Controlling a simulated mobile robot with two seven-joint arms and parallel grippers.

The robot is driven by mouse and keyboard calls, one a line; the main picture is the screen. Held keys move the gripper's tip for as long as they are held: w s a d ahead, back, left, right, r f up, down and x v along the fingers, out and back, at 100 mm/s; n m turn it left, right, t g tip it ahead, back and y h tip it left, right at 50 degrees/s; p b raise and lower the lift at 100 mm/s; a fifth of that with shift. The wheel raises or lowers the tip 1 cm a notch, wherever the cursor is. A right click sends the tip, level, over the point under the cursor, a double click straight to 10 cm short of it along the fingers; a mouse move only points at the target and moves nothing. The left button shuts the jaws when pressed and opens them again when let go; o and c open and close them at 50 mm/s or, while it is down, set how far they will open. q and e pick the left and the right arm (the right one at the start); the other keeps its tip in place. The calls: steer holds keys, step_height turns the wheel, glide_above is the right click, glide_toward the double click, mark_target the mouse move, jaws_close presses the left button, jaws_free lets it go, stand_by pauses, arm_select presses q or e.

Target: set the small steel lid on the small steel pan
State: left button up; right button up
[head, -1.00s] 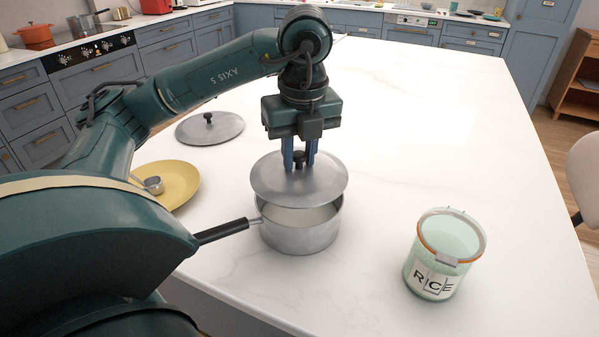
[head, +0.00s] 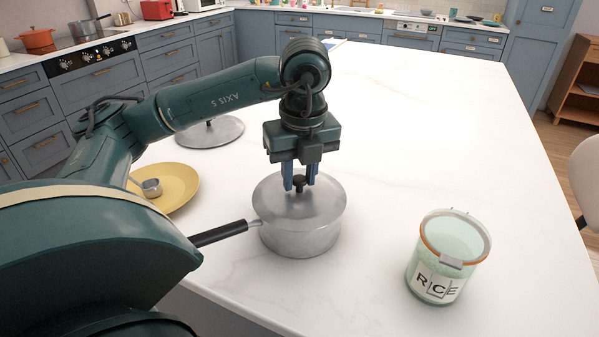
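The small steel lid (head: 325,204) is a grey disc with a black knob. It lies level over the small steel pan (head: 300,240) and covers its opening, its edge in line with the pan's rim. The pan stands on the white worktop, its black handle (head: 220,233) pointing left. My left gripper (head: 299,184) points straight down above the lid, its blue fingers on either side of the knob and shut on it. The far side of the rim is hidden. My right gripper is not in view.
A second steel lid (head: 222,133) lies behind my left arm, partly hidden. A yellow plate (head: 180,185) with a small metal cup (head: 152,187) is at the left. A glass rice jar (head: 447,257) stands at the right. The worktop's back and right (head: 440,130) are clear.

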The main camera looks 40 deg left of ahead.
mark_target(303, 196)
arm_select(q)
steer(key=o, duration=0.4)
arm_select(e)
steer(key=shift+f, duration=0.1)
arm_select(q)
steer(key=shift+r+p, duration=0.55)
steer(key=r+p, duration=0.1)
steer(key=r, duration=0.3)
steer(key=d+r+p, duration=0.1)
steer(key=r+p, duration=0.1)
steer(key=r, duration=0.2)
steer(key=r+p, duration=0.2)
steer(key=r, duration=0.2)
steer(key=shift+s+d, duration=0.2)
steer(key=shift+s, duration=0.15)
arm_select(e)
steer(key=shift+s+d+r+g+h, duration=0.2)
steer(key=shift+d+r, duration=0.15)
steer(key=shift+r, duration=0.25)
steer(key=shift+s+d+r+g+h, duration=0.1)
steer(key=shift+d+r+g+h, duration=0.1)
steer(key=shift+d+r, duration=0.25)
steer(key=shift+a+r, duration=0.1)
